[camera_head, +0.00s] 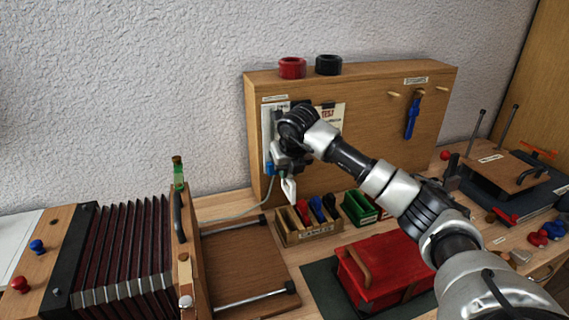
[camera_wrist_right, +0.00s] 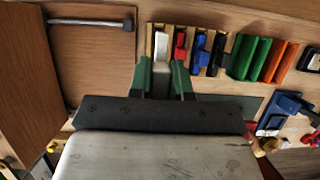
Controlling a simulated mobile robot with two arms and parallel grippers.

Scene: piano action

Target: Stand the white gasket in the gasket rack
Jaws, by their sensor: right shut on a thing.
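The white gasket (camera_head: 289,189) is held upright in my right gripper (camera_head: 287,170), its lower end just over the left part of the gasket rack (camera_head: 309,233). In the right wrist view the white gasket (camera_wrist_right: 161,45) shows between and beyond the green fingertips (camera_wrist_right: 164,68), in line with the leftmost place of the rack. Red, blue and black gaskets (camera_head: 302,211) stand in the rack to its right. I cannot tell whether the white gasket's lower tip is inside a slot or just above it. My left gripper is out of view.
A wooden panel (camera_head: 370,150) stands close behind the rack. A green holder (camera_head: 360,208) and a red box (camera_head: 385,268) sit to the right. A wooden board with metal rods (camera_head: 245,262) and a bellows (camera_head: 125,250) lie to the left.

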